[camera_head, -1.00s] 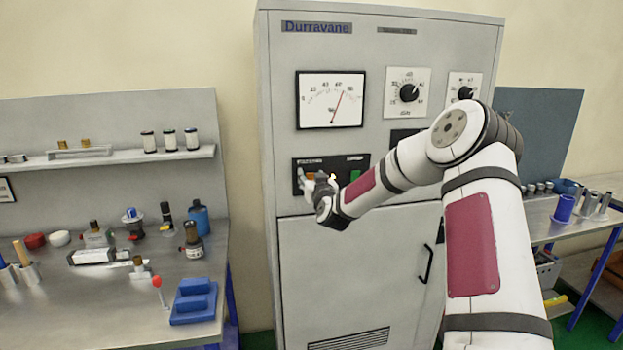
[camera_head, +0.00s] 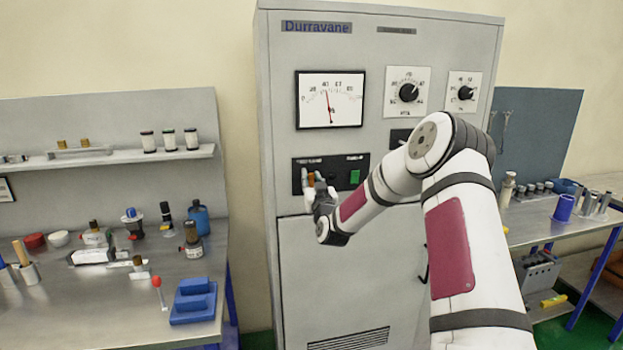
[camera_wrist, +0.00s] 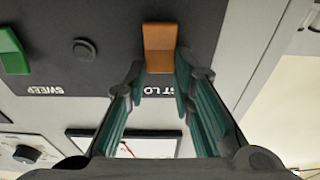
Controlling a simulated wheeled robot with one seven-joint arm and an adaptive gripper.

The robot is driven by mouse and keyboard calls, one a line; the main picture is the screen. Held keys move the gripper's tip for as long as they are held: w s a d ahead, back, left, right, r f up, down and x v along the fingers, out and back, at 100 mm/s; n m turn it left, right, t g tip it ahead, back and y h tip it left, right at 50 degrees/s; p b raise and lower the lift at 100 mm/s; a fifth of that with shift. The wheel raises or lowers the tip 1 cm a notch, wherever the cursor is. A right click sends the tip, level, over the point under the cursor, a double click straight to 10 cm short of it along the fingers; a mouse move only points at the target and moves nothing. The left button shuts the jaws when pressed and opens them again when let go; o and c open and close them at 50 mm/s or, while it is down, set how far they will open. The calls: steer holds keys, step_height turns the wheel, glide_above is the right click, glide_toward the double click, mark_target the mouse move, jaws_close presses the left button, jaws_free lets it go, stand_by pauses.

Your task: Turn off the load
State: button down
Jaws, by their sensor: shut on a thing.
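The orange rocker switch (camera_head: 311,177) is on a dark panel (camera_head: 336,183) on the front of the grey cabinet. It shows large in the wrist view (camera_wrist: 160,45), with a partly hidden label reading "ST LO" beside it. My gripper (camera_head: 313,188) is at this switch. In the wrist view my gripper (camera_wrist: 160,73) has its two green-lined fingers on either side of the switch, shut on it. The dial meter (camera_head: 330,100) above has its needle left of the middle of its scale.
A green switch (camera_head: 354,177) labelled "SWEEP" in the wrist view sits to the right on the same panel. Two black knobs (camera_head: 408,93) (camera_head: 466,93) are higher up. A workbench (camera_head: 120,320) with bottles and parts stands left, another bench (camera_head: 530,237) right.

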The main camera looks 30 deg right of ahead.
steer(key=shift+f+t, duration=0.25)
steer(key=shift+t, duration=0.65)
steer(key=shift+s, duration=0.1)
steer(key=c, duration=1.4)
jaws_free()
steer(key=shift+o, duration=0.2)
steer(key=v, duration=1.2)
steer(key=shift+a, duration=0.1)
